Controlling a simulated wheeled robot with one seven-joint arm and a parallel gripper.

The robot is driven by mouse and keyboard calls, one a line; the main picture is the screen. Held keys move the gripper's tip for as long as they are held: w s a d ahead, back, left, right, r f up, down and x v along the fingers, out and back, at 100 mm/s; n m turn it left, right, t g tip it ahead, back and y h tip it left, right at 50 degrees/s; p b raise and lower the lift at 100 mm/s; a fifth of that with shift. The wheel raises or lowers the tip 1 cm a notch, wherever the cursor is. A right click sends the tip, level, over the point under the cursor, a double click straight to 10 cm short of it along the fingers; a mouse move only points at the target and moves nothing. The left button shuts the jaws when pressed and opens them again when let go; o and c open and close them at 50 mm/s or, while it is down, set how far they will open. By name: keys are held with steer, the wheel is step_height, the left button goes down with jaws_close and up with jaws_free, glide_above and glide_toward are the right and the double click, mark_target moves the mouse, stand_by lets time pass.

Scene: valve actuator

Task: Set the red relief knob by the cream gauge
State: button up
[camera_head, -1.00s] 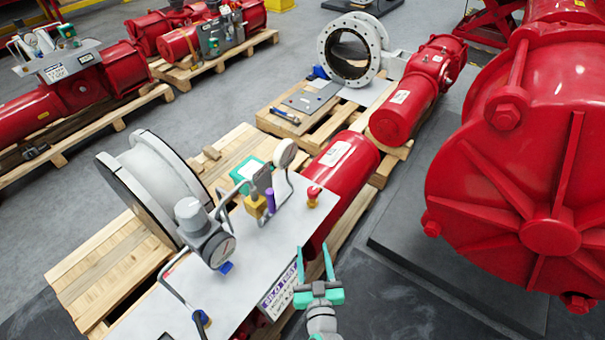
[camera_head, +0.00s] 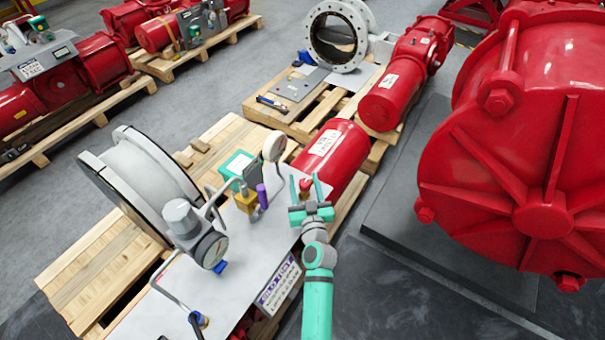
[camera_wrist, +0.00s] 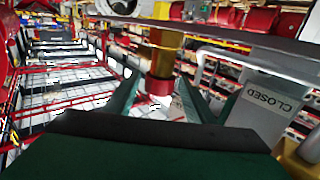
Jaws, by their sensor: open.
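The red relief knob (camera_head: 306,183) is at the right end of the pale panel (camera_head: 238,262), partly hidden by my gripper. The cream gauge (camera_head: 274,147) stands on its bent tube, just up and left of the knob. My gripper (camera_head: 305,179) is open, its two green fingers appearing on either side of the knob. In the wrist view the red knob (camera_wrist: 158,86) shows below a brass-coloured stem, between the tips of my gripper (camera_wrist: 158,97). Both fingers look apart from it; I cannot tell whether they touch.
A dark-faced gauge (camera_head: 211,249), a yellow block (camera_head: 246,201) and a purple part (camera_head: 262,196) stand left on the panel. A red cylinder (camera_head: 336,155) lies just behind the knob. A large red housing (camera_head: 530,150) fills the right. Grey floor lies between.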

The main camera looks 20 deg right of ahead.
mark_target(303, 179)
steer(key=shift+w+d, duration=0.2)
steer(key=shift+w, duration=0.7)
steer(key=shift+w+d, duration=0.2)
steer(key=shift+w, duration=0.65)
steer(key=shift+c, duration=0.3)
steer(key=c, duration=1)
steer(key=shift+f+y, duration=0.15)
steer(key=shift+y, duration=0.25)
steer(key=shift+n+y, duration=0.3)
steer(key=shift+n, duration=0.1)
steer(key=shift+a+n+y, duration=0.25)
steer(key=shift+n+y, duration=0.2)
steer(key=shift+y, duration=0.25)
steer(key=shift+a+n+y, duration=0.2)
steer(key=shift+n+y, duration=0.25)
steer(key=shift+y, duration=0.25)
